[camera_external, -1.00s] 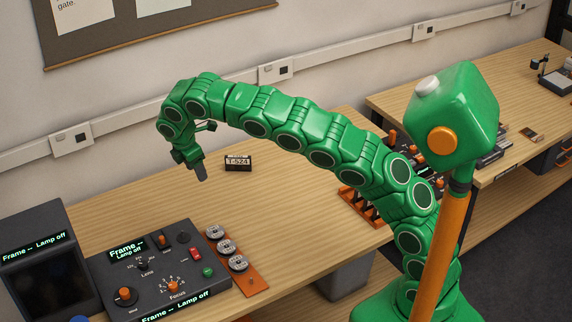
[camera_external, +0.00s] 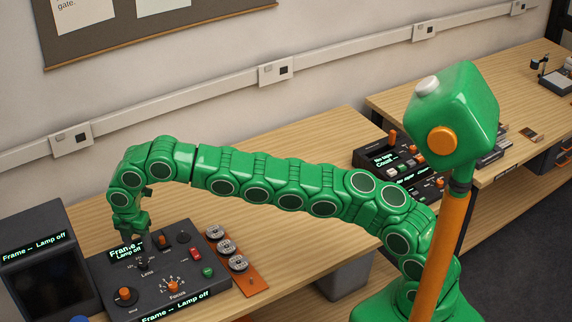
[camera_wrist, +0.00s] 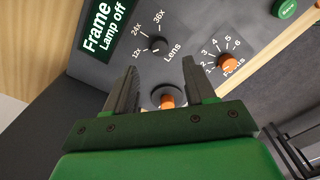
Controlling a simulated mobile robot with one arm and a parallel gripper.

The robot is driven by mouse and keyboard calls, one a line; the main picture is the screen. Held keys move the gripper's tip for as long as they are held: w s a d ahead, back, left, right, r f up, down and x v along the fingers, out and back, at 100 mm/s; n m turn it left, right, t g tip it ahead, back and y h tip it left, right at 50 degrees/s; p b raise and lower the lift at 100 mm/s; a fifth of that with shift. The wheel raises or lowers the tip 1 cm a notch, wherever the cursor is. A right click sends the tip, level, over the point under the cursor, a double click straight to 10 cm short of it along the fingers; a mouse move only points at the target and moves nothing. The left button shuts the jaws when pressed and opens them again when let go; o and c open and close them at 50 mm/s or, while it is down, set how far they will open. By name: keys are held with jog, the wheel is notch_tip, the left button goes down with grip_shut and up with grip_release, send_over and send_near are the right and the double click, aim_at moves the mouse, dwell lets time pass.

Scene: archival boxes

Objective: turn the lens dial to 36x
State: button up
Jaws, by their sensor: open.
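The lens dial (camera_wrist: 157,44) is a small dark knob on the dark control panel, with 12x, 24x and 36x printed around it. Its pointer is too small to read. It also shows on the panel in the external view (camera_external: 143,265). My gripper (camera_wrist: 160,64) is open and empty, its dark fingers spread on either side of the line to the dial, short of it in the picture. In the external view my gripper (camera_external: 138,238) hangs over the panel's upper left, partly covering the display; its fingertips are hard to see.
An orange knob (camera_wrist: 167,99) shows between my fingers. The orange focus knob (camera_wrist: 227,62) and green button (camera_wrist: 286,8) lie to the right. The display (camera_wrist: 105,22) reads "Frame -- Lamp off". An orange lever (camera_external: 162,240) stands beside my gripper. A dark monitor (camera_external: 45,270) is left.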

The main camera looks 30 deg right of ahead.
aim_at(143, 263)
jog(key=shift+a+f, duration=0.1)
jog(key=shift+f, duration=3.85)
jog(key=shift+c, duration=0.5)
grip_shut()
